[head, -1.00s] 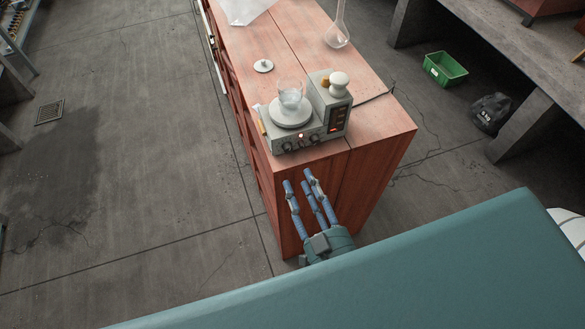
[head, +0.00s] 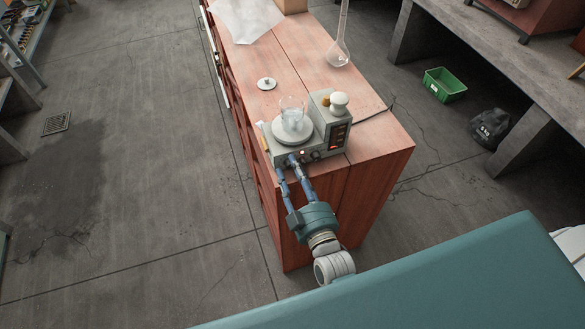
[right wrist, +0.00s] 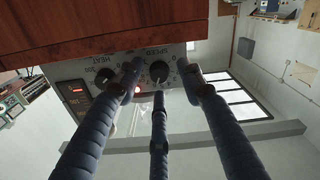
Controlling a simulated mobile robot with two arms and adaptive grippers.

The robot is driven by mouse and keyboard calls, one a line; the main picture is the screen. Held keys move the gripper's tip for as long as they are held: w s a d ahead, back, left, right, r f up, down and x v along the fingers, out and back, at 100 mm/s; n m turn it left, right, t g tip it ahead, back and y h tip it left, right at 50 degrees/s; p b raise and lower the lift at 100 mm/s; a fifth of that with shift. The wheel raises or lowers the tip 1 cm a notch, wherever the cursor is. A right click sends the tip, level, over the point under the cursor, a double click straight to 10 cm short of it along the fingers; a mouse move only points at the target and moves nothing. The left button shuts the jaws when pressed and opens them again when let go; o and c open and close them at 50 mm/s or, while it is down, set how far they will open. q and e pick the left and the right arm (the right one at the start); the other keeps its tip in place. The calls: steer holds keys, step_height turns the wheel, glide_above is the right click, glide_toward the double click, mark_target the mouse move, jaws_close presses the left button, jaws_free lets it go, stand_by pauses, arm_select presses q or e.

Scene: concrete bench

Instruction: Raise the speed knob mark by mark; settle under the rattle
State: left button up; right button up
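The grey hotplate stirrer (head: 318,150) stands on the near end of the reddish bench unit, a glass beaker (head: 291,110) on its round white plate. In the right wrist view its panel is upside down. The speed knob (right wrist: 159,70) is dark with a ring of marks; its exact setting is too small to read. The heat knob (right wrist: 104,77) is beside it. My right gripper (head: 286,167) is at the stirrer's front. In the wrist view its fingers (right wrist: 163,76) are spread either side of the speed knob, with gaps visible. My left gripper is out of view.
A red-lit display (right wrist: 77,90) and a small lit lamp are on the panel. A white-topped bottle (head: 338,103) stands at the stirrer's right. A small white disc (head: 267,84), a paper sheet (head: 245,18) and a glass flask (head: 338,55) are farther back.

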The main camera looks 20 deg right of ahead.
steer(key=shift+w, duration=0.15)
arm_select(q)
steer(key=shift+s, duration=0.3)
arm_select(e)
steer(key=shift+c, duration=0.5)
jaws_close()
steer(key=shift+r+m+p, duration=0.1)
steer(key=shift+m+p, duration=0.25)
steer(key=shift+m, duration=0.55)
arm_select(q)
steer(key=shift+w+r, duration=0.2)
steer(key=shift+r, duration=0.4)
arm_select(e)
steer(key=m, duration=0.3)
steer(key=shift+m, duration=0.4)
steer(key=shift+o, duration=0.5)
jaws_free()
